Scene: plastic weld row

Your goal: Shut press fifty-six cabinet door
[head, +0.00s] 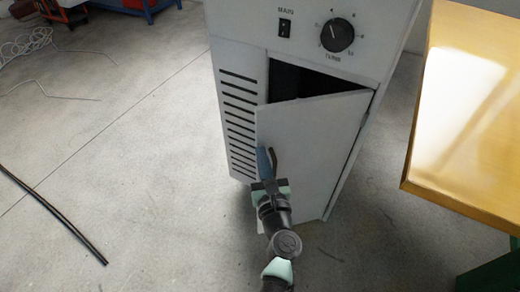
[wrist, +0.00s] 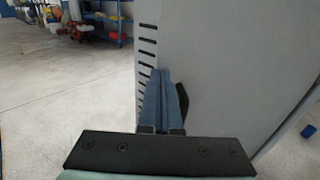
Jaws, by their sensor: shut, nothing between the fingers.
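The grey press cabinet (head: 237,60) stands in the middle of the head view, with a switch and a dial (head: 337,36) on its top panel. Its door (head: 312,140) is hinged on the right and stands partly open; a dark gap shows above its top edge. My gripper (head: 266,152) is shut and empty in front of the door's free left edge, close to a dark handle (head: 273,160). In the wrist view the shut fingers (wrist: 162,85) point at the door (wrist: 235,70), with the dark handle (wrist: 183,102) just right of them. I cannot tell whether they touch.
A wooden table (head: 480,110) stands close on the right. A black cable (head: 50,212) lies on the floor at left, and pale coiled cords (head: 30,45) lie farther back. A blue shelf (wrist: 120,28) with items stands behind.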

